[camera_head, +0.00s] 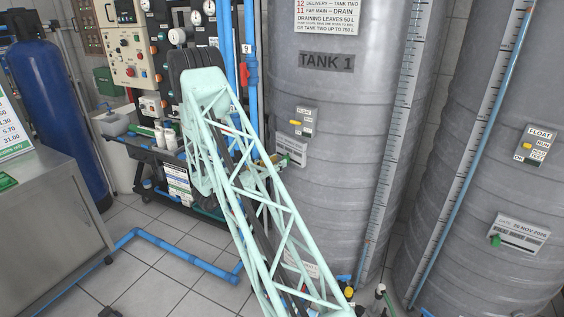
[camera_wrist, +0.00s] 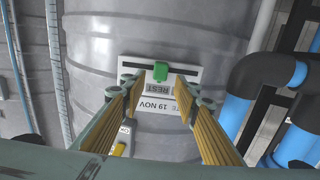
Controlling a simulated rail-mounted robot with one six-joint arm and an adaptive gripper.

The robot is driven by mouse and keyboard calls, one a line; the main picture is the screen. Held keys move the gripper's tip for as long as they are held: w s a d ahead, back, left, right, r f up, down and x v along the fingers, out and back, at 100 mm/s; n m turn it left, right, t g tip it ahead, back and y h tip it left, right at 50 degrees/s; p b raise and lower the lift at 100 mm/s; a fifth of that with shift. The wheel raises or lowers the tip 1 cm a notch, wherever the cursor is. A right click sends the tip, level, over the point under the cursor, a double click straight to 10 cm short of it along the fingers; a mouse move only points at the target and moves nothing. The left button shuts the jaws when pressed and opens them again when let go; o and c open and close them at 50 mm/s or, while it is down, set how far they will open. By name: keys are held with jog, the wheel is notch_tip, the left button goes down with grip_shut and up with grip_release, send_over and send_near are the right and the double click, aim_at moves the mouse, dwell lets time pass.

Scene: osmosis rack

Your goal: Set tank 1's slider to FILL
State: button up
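Tank 1 (camera_head: 345,110) is the large grey ribbed tank with a "TANK 1" plate. Its slider is a green knob (camera_wrist: 160,71) in a slot on a white panel (camera_wrist: 190,73). The panel shows upside down in the wrist view, with "REST" and a "19 NOV" date readable; no FILL word is legible.
The float switch with a yellow knob (camera_wrist: 119,149) lies close beside my left finger in the wrist view. A second tank (camera_head: 480,180) with its own green slider (camera_head: 495,240) stands right. Blue pipes (camera_wrist: 240,108) run on the wrist view's right. A steel cabinet (camera_head: 45,215) stands left.

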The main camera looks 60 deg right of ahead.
jog(key=shift+s+d, duration=0.2)
jog(key=shift+d, duration=0.7)
jog(key=shift+s+d, duration=0.15)
jog(key=shift+d, duration=0.7)
jog(key=shift+c, duration=0.3)
grip_shut()
